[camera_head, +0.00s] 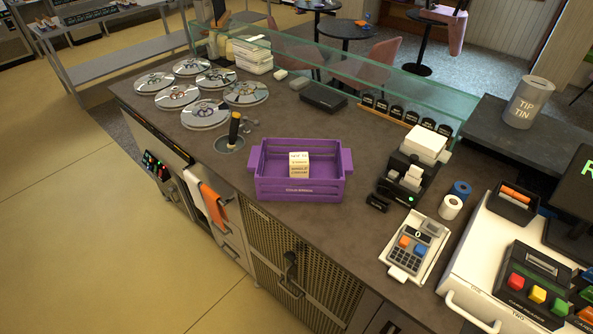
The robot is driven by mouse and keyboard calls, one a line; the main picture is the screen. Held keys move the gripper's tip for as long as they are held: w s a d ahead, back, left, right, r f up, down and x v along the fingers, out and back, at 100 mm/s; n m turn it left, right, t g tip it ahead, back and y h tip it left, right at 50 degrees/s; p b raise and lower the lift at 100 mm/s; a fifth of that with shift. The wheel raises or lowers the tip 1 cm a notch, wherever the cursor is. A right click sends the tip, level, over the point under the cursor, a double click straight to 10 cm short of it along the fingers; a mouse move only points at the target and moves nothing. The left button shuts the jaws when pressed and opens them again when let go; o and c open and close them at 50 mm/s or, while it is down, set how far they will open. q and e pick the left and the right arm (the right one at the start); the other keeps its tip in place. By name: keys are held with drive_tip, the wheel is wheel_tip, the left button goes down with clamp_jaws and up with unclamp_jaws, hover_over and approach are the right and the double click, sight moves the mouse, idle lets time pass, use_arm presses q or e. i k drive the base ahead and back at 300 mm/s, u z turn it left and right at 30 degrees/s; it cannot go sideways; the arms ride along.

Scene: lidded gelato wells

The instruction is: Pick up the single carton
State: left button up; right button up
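A small cream carton with dark print (299,164) stands upright inside a purple slatted crate (300,190) on the dark counter. It is the only carton in the crate, near its middle, with bare crate floor around it. Its top and front faces show, and its lower part is partly hidden by the crate's front wall. The crate has a purple handle block at each end. Neither of my grippers can be made out in the head view.
Several lidded gelato wells (205,114) lie left of the crate, beside a dipper well with a black-handled tool (234,130). A label printer (415,165), card terminal (412,250) and paper rolls (451,207) stand to the right. A glass screen (330,80) runs behind.

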sight(299, 164)
drive_tip(key=u, duration=0.55)
drive_tip(key=k, duration=1.3)
drive_tip(key=u, duration=0.9)
drive_tip(key=i, duration=2.3)
drive_tip(key=z, duration=1.5)
drive_tip(key=i, duration=0.65)
drive_tip(key=z, duration=0.75)
